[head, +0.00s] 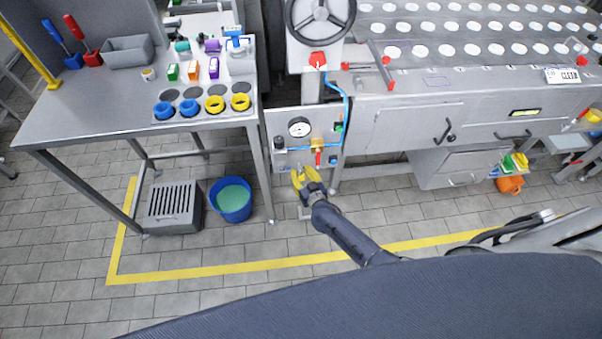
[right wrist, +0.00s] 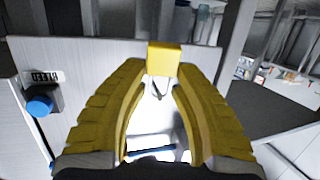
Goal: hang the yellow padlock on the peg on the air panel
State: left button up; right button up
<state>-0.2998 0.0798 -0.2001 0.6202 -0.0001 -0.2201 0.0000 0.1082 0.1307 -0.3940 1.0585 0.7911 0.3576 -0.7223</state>
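The yellow padlock (right wrist: 164,59) sits between the fingertips of my right gripper (right wrist: 162,66), its body against both tips. Its thin shackle shows just below the body, in the gap between the fingers. In the head view my right gripper (head: 304,175) is at the lower edge of the air panel (head: 276,125); the padlock cannot be told apart from the yellow fingers there. The panel carries a round gauge (head: 300,127), a brass fitting and a red handle (head: 318,158). I cannot make out the peg. My left gripper is out of view.
A workbench (head: 90,118) with coloured items stands left of the panel. A blue bucket (head: 232,206) and a grey crate (head: 172,208) stand on the floor below it. A large machine (head: 400,115) fills the right. Blue hoses run along the panel.

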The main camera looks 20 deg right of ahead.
jog(key=o, duration=0.4)
jog(key=shift+o, duration=0.3)
jog(key=shift+a, duration=0.1)
jog(key=shift+s+a, duration=0.1)
jog(key=v, duration=1.2)
jog(key=shift+d, duration=0.3)
jog(key=s+d+f+n+g, duration=0.1)
jog(key=s+f+g, duration=0.3)
jog(key=s+f, duration=0.75)
jog(key=s+d+f+g, duration=0.1)
jog(key=s+f+g, duration=0.3)
jog(key=s+f, duration=0.7)
jog(key=s+d+f+g, duration=0.1)
jog(key=s+f, duration=0.3)
jog(key=s, duration=0.4)
jog(key=s+d+f+n+g+h, duration=0.1)
jog(key=s+d+f+g, duration=0.1)
jog(key=s, duration=0.5)
jog(key=s+d+f+g, duration=0.1)
jog(key=s+f+g, duration=0.2)
jog(key=s+f, duration=0.4)
jog(key=shift+s+d+n+h, duration=0.2)
jog(key=shift+s+n+h, duration=0.1)
jog(key=shift+s, duration=0.55)
